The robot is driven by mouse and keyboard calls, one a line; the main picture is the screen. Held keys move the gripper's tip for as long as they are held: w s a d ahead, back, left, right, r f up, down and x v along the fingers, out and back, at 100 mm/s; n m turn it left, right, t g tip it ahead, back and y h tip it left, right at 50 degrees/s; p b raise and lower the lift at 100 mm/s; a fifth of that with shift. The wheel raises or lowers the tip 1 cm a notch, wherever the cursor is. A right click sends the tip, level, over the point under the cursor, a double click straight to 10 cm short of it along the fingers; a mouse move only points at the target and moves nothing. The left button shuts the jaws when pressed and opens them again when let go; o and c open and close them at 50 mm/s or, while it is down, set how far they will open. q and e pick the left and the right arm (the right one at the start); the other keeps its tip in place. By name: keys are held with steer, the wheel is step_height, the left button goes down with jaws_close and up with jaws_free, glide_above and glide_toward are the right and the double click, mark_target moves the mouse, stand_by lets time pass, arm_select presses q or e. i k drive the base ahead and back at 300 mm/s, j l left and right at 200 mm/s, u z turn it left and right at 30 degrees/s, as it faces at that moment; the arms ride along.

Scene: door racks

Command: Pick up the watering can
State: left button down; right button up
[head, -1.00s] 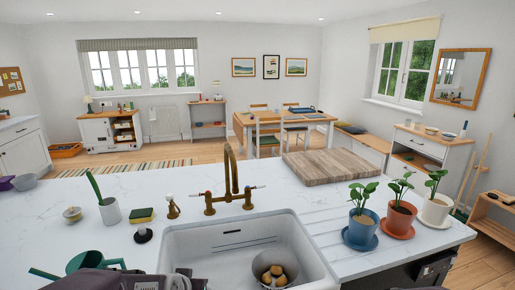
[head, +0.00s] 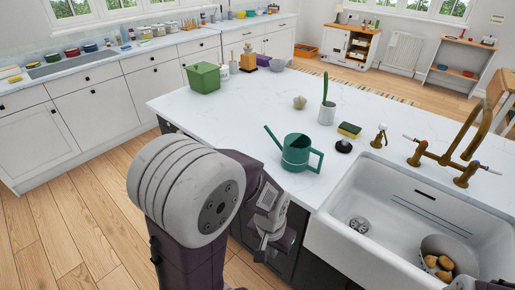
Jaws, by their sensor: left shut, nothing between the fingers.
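The teal watering can (head: 297,154) stands upright on the white marble island counter (head: 240,110), near its front edge and left of the sink. Its spout points up and left, and its handle is on the right. My left gripper (head: 266,250) is shut and empty. It hangs in front of the counter's edge, below and to the left of the can in the picture, and apart from it. My right gripper does not show; only a bit of dark arm shows at the bottom right.
The white sink (head: 335,225) holds a pot (head: 436,250) with potatoes. A green box (head: 204,78) is at the counter's far left.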

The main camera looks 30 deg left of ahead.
mark_target(290, 149)
steer(key=u, duration=0.8)
